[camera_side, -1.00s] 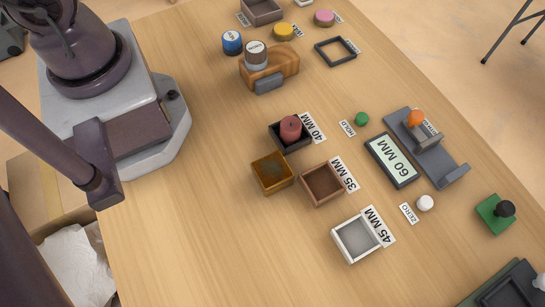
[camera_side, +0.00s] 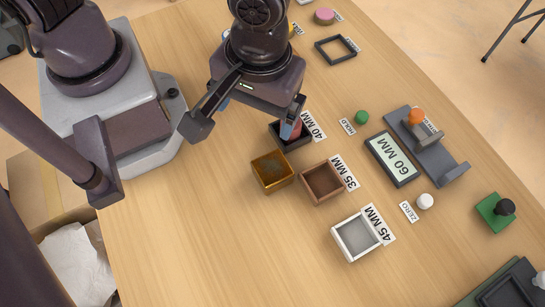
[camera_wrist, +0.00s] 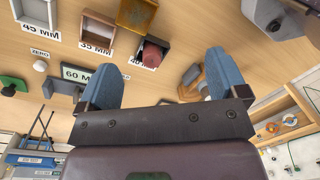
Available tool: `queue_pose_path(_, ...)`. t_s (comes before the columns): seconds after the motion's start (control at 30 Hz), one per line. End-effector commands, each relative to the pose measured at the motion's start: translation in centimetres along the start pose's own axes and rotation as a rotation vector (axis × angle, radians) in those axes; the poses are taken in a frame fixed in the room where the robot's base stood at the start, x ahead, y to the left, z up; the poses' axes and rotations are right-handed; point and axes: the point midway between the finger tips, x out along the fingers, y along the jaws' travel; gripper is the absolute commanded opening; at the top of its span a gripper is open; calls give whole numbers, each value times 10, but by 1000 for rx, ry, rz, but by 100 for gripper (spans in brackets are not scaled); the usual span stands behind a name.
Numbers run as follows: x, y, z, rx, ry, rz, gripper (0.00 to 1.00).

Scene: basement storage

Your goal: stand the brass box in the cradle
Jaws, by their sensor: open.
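The brass box (camera_side: 272,172) stands on the table to the left of the 35 MM tray, open side up; it also shows at the top of the wrist view (camera_wrist: 137,14). A grey fixture (camera_side: 440,160) with a raised end and an orange knob lies at the right; I cannot tell for certain that it is the cradle. My gripper (camera_side: 244,128) is open and empty, above and behind the brass box in the side view. Its blue fingers (camera_wrist: 164,78) are spread in the wrist view. One finger partly hides the red cylinder (camera_side: 297,130).
The 40 MM tray (camera_side: 276,139) holds the red cylinder. The 35 MM tray (camera_side: 323,184) and 45 MM tray (camera_side: 356,238) look empty. A 60 MM display (camera_side: 393,160), green button (camera_side: 362,117) and white knob (camera_side: 425,202) are nearby. Table left of the brass box is bare.

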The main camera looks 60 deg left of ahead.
Motion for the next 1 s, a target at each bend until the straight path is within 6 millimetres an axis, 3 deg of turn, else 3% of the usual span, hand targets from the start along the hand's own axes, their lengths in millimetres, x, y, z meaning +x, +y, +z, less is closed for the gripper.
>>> queue_pose_path(0.1,18,11,5,-314,16,3,92)
queue_pose_path(0.2,18,22,1,-569,10,44,92)
queue_pose_path(0.4,16,29,0,-855,-11,83,92)
queue_pose_path(0.53,24,29,0,-906,-12,82,92)
queue_pose_path(0.8,73,32,-1,-907,-12,78,92)
queue_pose_path(1.0,92,34,-1,-905,-14,83,92)
